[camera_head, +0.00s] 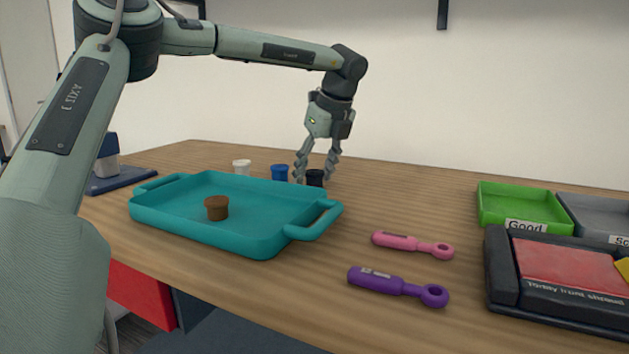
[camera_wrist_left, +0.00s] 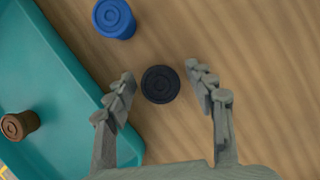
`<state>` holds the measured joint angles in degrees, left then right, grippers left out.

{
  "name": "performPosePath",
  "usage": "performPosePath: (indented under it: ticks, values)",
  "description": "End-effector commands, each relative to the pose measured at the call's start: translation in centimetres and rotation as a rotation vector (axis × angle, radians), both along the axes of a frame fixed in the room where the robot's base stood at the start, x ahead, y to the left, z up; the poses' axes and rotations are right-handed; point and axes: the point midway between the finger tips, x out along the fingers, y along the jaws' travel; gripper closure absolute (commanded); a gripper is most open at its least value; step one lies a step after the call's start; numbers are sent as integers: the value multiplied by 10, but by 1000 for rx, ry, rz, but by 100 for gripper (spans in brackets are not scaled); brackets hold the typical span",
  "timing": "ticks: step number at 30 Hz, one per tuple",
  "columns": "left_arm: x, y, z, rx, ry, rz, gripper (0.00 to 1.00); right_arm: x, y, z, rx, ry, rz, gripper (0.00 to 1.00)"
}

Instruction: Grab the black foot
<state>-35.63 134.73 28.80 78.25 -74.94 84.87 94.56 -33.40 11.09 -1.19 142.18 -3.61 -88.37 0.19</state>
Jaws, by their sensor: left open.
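The black foot (camera_head: 315,178) is a small dark round piece standing on the wooden table, just behind the teal tray. It also shows in the left wrist view (camera_wrist_left: 160,84) as a dark disc. My left gripper (camera_head: 317,180) points down over it, open. In the left wrist view the fingertips (camera_wrist_left: 159,74) lie on either side of the black foot, with gaps on both sides. My right gripper is in neither view.
A blue foot (camera_head: 280,172) and a white foot (camera_head: 242,167) stand left of the black one. The teal tray (camera_head: 160,212) holds a brown foot (camera_head: 216,208). Pink (camera_head: 412,245) and purple (camera_head: 398,286) tools lie in front. A green bin (camera_head: 520,207) is at right.

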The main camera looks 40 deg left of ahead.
Motion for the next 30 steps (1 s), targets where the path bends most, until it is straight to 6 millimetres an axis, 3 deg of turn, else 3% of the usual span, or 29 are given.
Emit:
performPosePath:
  ticks: [5, 17, 25, 30]
  values:
    - [0, 0, 0, 0, 0, 0, 48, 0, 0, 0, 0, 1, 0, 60]
    - [0, 0, 0, 0, 1, 0, 97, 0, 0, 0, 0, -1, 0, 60]
    - [0, 0, 2, 0, 0, 0, 97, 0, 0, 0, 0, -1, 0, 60]
    - [0, 0, 14, 2, 0, 0, 97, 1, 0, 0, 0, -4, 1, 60]
